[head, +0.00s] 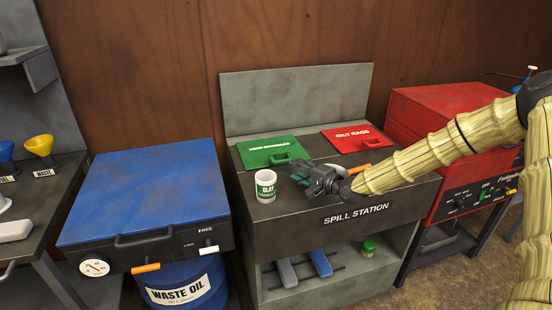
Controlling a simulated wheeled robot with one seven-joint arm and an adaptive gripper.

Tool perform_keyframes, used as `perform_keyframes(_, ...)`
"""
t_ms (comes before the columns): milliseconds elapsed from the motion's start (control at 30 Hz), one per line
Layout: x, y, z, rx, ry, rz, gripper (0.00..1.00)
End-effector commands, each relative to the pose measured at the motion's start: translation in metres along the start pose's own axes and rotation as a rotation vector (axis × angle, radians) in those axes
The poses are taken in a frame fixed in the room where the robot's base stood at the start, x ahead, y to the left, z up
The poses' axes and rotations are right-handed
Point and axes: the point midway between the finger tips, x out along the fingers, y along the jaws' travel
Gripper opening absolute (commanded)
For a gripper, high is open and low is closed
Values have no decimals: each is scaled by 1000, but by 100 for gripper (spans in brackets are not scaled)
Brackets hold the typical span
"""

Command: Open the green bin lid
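The green lid (262,149), with white lettering too small to read surely, lies flat on top of the spill station (352,213). A dark green handle (280,157) sits at its front edge. My gripper (299,176) reaches in from the right over the station's top, in front of the lid and just right of a white cup. It appears apart from the handle. Its fingers are small and dark here, and I cannot tell whether they are open or shut. What is under the lid is hidden.
The red oily rags lid (357,138) lies right of the green one. An orange item (378,170) lies partly behind my arm. A blue-lidded waste oil unit (146,190) stands left, a red machine (440,115) right.

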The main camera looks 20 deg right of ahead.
Motion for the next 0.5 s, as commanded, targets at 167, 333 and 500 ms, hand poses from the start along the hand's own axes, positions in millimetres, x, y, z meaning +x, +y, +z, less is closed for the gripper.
perform_keyframes(167, 16, 0, 4, -2, -6, 2, 35)
perform_keyframes(333, 42, -1, 6, -4, -9, 2, 35)
perform_keyframes(500, 68, -1, 5, -3, -7, 1, 35)
